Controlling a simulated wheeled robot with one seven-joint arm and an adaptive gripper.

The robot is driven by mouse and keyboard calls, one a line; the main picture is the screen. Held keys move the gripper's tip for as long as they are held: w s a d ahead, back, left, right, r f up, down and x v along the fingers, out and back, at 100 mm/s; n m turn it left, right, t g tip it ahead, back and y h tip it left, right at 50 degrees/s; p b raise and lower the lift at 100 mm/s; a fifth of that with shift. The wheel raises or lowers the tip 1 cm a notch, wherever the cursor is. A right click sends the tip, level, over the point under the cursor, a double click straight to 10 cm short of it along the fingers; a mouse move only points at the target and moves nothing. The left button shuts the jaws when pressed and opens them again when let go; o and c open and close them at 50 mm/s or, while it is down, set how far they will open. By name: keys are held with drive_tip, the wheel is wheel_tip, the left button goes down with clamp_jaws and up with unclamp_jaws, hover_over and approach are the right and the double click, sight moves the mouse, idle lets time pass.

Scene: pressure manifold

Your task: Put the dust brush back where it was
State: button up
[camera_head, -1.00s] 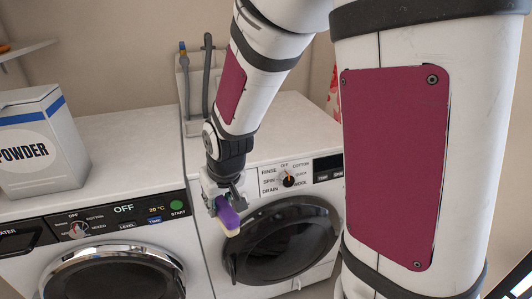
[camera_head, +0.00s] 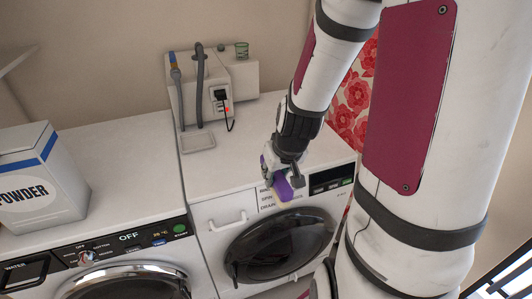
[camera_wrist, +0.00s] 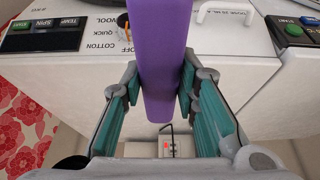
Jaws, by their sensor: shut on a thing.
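The purple dust brush (camera_head: 283,187) is held by my gripper (camera_head: 275,175) in front of the right washer's control panel, near the top front edge. In the wrist view the purple brush (camera_wrist: 160,70) stands between the two teal-padded fingers of my gripper (camera_wrist: 161,98), which are shut on it from both sides. The bristle end is hidden or out of frame in the wrist view. A shallow grey tray (camera_head: 198,142) lies empty on the washer top near the wall unit.
A powder box (camera_head: 38,175) stands on the left washer. A wall unit (camera_head: 200,105) with hoses, a plug and a small green cup (camera_head: 242,51) stands behind the right washer (camera_head: 285,243). The white top (camera_head: 235,160) between tray and my arm is clear.

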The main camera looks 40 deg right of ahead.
drive_tip(key=w+d, duration=0.2)
drive_tip(key=w, duration=0.2)
drive_tip(key=w+d+f, duration=0.1)
drive_tip(key=w+d, duration=0.2)
drive_tip(key=w, duration=0.2)
drive_tip(key=w+d+b, duration=0.1)
drive_tip(key=w+d, duration=0.1)
drive_tip(key=w, duration=0.3)
drive_tip(key=shift+d+f, duration=0.15)
drive_tip(key=shift+f, duration=0.05)
drive_tip(key=shift+w+f, duration=0.1)
drive_tip(key=shift+f, duration=1.65)
drive_tip(key=shift+f, duration=0.15)
drive_tip(key=o, duration=1)
